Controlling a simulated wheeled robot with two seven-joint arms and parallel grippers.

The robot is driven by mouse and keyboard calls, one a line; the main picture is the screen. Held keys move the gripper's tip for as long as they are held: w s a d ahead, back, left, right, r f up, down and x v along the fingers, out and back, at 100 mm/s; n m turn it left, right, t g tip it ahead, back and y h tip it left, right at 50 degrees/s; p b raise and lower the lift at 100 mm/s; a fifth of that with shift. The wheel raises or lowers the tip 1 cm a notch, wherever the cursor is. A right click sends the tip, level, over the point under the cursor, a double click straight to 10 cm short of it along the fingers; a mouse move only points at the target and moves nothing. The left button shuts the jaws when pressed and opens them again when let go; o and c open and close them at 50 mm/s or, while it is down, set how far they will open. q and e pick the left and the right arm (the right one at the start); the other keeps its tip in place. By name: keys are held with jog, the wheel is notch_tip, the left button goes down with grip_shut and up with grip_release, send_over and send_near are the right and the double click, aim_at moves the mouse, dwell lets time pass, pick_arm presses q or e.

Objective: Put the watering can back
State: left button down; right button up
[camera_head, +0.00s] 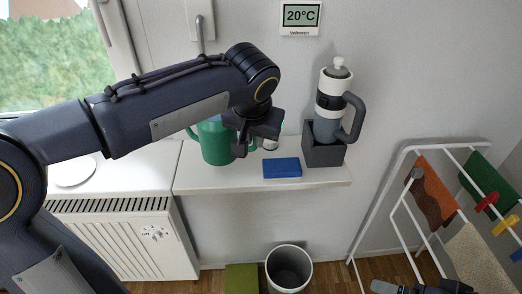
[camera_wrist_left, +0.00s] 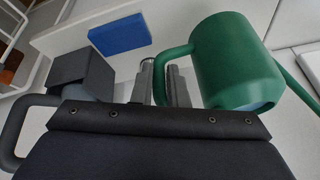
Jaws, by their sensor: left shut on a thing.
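The green watering can (camera_head: 215,143) is at the back left of the white shelf (camera_head: 215,183), upright. I cannot tell if its base touches the shelf. Its spout points left and its handle is on the right. My left gripper (camera_head: 254,147) is shut on the handle, and the gripper's dark body hides part of it. In the left wrist view the can (camera_wrist_left: 235,60) is right of the fingers (camera_wrist_left: 168,85), with the handle running between them. What looks like my right gripper (camera_head: 420,288) is cut off at the bottom right edge; its jaws are unclear.
A blue box (camera_head: 282,168) lies on the shelf near the gripper. A radiator (camera_head: 125,240) is at the left, a bin (camera_head: 289,269) below, and a white drying rack (camera_head: 385,200) at the right.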

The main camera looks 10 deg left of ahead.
pick_arm(q)
jog(key=shift+w+d+f, duration=0.2)
jog(key=shift+w+f, duration=0.15)
jog(key=shift+f, duration=0.6)
jog(key=shift+w+d+f, duration=0.15)
jog(key=shift+w+f, duration=0.2)
jog(key=shift+f, duration=0.6)
jog(key=shift+w+d+f, duration=0.2)
jog(key=shift+w+f, duration=0.15)
jog(key=shift+f, duration=0.6)
jog(key=c, duration=1.4)
grip_release()
jog(key=shift+f, duration=0.1)
jog(key=shift+c, duration=0.2)
jog(key=v, duration=1.2)
jog(key=s+a+f+g+h, duration=0.1)
jog(key=s+a+f+h, duration=0.1)
jog(key=s+a+f, duration=0.6)
jog(key=s+a+f+n+t+h, duration=0.1)
jog(key=s+a+f+n+h, duration=0.1)
jog(key=s+f, duration=0.5)
jog(key=s, duration=0.5)
jog(key=shift+s+a+f+n+t+h, duration=0.2)
jog(key=shift+s+f+n+t+h, duration=0.1)
jog(key=shift+s+n+h, duration=0.1)
